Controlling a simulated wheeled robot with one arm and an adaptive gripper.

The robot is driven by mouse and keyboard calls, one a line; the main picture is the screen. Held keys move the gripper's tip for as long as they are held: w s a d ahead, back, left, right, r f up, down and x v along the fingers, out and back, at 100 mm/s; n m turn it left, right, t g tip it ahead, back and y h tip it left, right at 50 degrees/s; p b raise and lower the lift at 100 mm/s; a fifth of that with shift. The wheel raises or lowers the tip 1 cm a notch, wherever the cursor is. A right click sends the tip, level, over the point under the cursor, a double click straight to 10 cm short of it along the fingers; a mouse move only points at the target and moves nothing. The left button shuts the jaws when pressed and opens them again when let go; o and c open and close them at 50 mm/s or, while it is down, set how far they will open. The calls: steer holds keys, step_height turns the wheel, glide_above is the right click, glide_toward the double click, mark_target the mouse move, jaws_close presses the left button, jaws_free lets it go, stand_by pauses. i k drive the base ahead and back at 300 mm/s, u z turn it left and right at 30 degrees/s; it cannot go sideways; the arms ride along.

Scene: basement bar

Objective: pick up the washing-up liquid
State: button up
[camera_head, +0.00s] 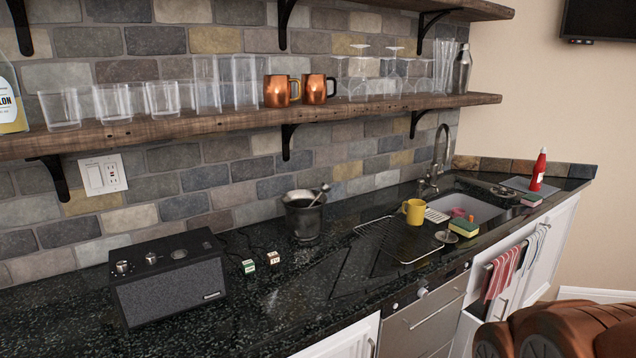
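A red bottle (539,170) with a pale label and a narrow top stands upright at the far right end of the black counter, behind the sink. It looks like the washing-up liquid, but its label is too small to read. A sponge (532,199) lies just in front of it. My gripper is not in view, so its state does not show.
The sink (468,208) has a tall tap (434,165). A yellow mug (414,211), drying rack (398,240) and another sponge (454,232) are left of it. A black speaker (170,277) and dark bucket (304,217) stand further left. Brown leather seating (565,330) fills the bottom right.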

mark_target(539, 168)
steer(key=z, duration=1)
